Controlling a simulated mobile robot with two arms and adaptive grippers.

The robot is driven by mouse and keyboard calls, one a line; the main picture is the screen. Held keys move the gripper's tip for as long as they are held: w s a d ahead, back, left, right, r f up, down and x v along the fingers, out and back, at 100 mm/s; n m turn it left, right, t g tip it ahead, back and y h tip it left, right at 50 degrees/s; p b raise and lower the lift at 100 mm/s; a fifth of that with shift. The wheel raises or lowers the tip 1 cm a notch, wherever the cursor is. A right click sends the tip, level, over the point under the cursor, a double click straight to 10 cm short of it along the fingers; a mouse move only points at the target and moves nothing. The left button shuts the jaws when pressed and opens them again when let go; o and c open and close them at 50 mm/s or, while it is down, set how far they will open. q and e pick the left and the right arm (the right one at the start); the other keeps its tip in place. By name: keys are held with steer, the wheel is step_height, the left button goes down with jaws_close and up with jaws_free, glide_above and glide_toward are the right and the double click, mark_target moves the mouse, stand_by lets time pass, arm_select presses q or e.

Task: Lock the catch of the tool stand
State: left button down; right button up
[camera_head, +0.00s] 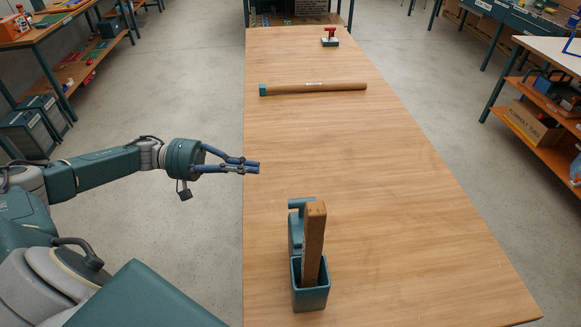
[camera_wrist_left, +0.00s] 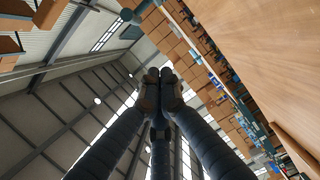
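The tool stand (camera_head: 311,297) is a teal open-topped box near the front of the wooden table (camera_head: 400,220). A brown wooden bar (camera_head: 314,240) stands upright in it. A teal upright part with a short bar on top (camera_head: 299,203) rises behind it, partly hidden by the wood; I cannot tell whether this is the catch or how it is set. My left gripper (camera_head: 255,167) is over the table's left edge, behind and left of the stand, apart from it. In the left wrist view its fingertips (camera_wrist_left: 161,88) meet with nothing visible between them. My right gripper is not seen.
A wooden rod with a teal end (camera_head: 325,88) lies across the table farther back. A small block with a red handle (camera_head: 330,37) stands at the far end. The table right of the stand is clear. Shelves (camera_head: 540,125) line the right side, across the floor.

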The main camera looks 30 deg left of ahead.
mark_target(291, 200)
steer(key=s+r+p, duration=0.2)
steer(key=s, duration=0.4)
arm_select(q)
steer(key=s+p+x, duration=0.1)
steer(key=x, duration=0.8)
steer(key=s+d+p, duration=0.2)
steer(key=p, duration=0.1)
steer(key=s+d+p, duration=0.3)
steer(key=shift+s+r, duration=0.1)
steer(key=shift+s, duration=0.15)
steer(key=shift+s+d+f+p, duration=0.2)
steer(key=shift+s+d+p, duration=0.1)
steer(key=shift+s+d, duration=0.8)
steer(key=shift+s, duration=0.2)
steer(key=shift+w+a+f, duration=0.1)
steer(key=shift+f, duration=0.05)
steer(key=shift+a+f, duration=0.1)
steer(key=shift+a, duration=0.1)
steer(key=v, duration=1.2)
steer(key=shift+w, duration=0.25)
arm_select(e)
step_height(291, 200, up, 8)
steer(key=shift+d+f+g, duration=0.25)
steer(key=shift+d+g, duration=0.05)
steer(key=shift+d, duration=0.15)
